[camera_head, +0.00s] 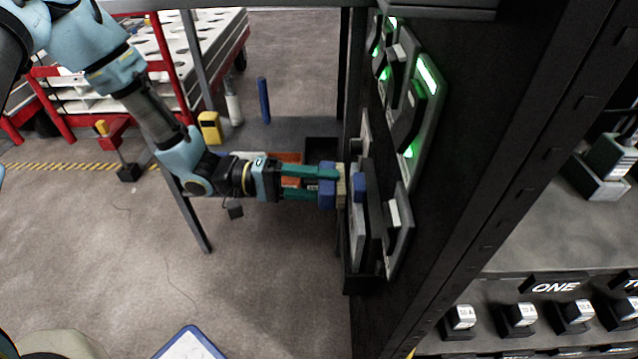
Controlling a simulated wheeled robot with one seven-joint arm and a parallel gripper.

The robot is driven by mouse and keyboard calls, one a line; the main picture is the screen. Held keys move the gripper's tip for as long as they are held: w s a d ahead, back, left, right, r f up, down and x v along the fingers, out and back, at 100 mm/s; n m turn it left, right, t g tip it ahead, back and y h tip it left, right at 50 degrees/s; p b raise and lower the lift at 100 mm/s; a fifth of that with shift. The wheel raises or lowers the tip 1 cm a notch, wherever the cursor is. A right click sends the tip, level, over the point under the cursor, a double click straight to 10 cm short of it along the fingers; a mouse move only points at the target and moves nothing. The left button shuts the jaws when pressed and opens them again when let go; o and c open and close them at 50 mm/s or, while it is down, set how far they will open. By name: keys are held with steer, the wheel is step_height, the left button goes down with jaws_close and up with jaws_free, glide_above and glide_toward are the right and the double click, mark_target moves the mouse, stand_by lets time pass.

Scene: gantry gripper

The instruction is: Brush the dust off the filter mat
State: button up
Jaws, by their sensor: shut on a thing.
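My gripper (312,183) reaches in from the left with its teal fingers shut on a blue brush (326,193). The brush's pale bristles (341,187) point right, toward the side of a black cabinet. They are at or very close to a light grey panel (357,235) mounted there, which may hold the filter mat. I see this panel nearly edge-on, so its face and any dust are hidden. I cannot tell whether the bristles touch it. A small blue piece (360,187) shows at the panel's edge, just right of the bristles.
The black cabinet (480,130) carries modules with green lights (427,75) above the panel. Behind my gripper are an orange bin (291,158), a yellow block (210,127) and a blue upright cylinder (263,100). A grey post (195,225) stands left.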

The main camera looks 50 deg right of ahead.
steer(key=shift+s+d, duration=0.3)
steer(key=shift+s, duration=0.15)
